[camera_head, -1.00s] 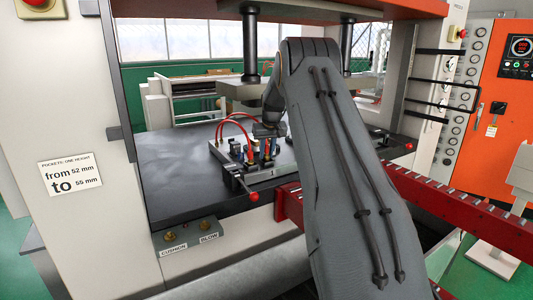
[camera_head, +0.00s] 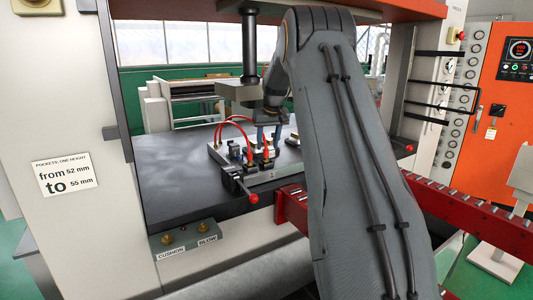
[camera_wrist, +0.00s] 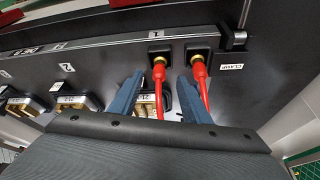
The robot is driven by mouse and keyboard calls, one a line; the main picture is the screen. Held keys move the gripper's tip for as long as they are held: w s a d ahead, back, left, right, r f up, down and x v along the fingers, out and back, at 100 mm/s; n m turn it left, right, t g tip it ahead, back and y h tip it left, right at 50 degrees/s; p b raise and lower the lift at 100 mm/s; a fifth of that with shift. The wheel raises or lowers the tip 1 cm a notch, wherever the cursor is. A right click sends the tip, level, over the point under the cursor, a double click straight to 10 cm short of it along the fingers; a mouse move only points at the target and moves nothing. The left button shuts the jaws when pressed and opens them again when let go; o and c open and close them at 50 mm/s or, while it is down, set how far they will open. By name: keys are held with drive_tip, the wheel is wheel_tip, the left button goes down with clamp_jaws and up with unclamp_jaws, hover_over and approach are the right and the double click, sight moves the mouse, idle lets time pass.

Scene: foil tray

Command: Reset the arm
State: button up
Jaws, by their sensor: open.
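My gripper (camera_head: 266,136) is open, its blue fingers pointing down over the metal fixture (camera_head: 262,177) on the press table. In the wrist view the two fingertips (camera_wrist: 160,92) stand apart with nothing gripped. A red hose (camera_wrist: 159,88) with a brass fitting runs in the gap between them. A second red hose (camera_wrist: 201,82) passes just beside the right finger. A labelled brass block (camera_wrist: 147,99) at position 1 shows partly behind the fingers. I cannot tell whether the fingers touch the hoses. My grey arm hides the right part of the table.
More brass blocks (camera_wrist: 79,101) sit in the fixture to the left. The black press table (camera_head: 175,185) is bare to the fixture's left. A vertical press column (camera_head: 249,45) stands behind my gripper. A red rail (camera_head: 460,205) extends to the right.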

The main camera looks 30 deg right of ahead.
drive_tip(key=shift+s+r, duration=0.2)
drive_tip(key=shift+r, duration=0.35)
drive_tip(key=s+a+f+n+g+y, duration=0.1)
drive_tip(key=s+a+f, duration=0.2)
drive_tip(key=s+a, duration=0.6)
drive_tip(key=s+a+f+n+g, duration=0.1)
drive_tip(key=s+a+f, duration=0.2)
drive_tip(key=s+a, duration=0.6)
drive_tip(key=s+a+f, duration=0.2)
drive_tip(key=s+a, duration=0.2)
drive_tip(key=s, duration=0.3)
drive_tip(key=s+a+f+g, duration=0.1)
drive_tip(key=s+a+f, duration=0.2)
drive_tip(key=s+a, duration=0.2)
drive_tip(key=s+a+f+n, duration=0.1)
drive_tip(key=s+a, duration=0.3)
drive_tip(key=s, duration=0.7)
drive_tip(key=shift+s+a+f+g, duration=0.2)
drive_tip(key=shift+a+f+g, duration=0.15)
drive_tip(key=shift+f, duration=0.45)
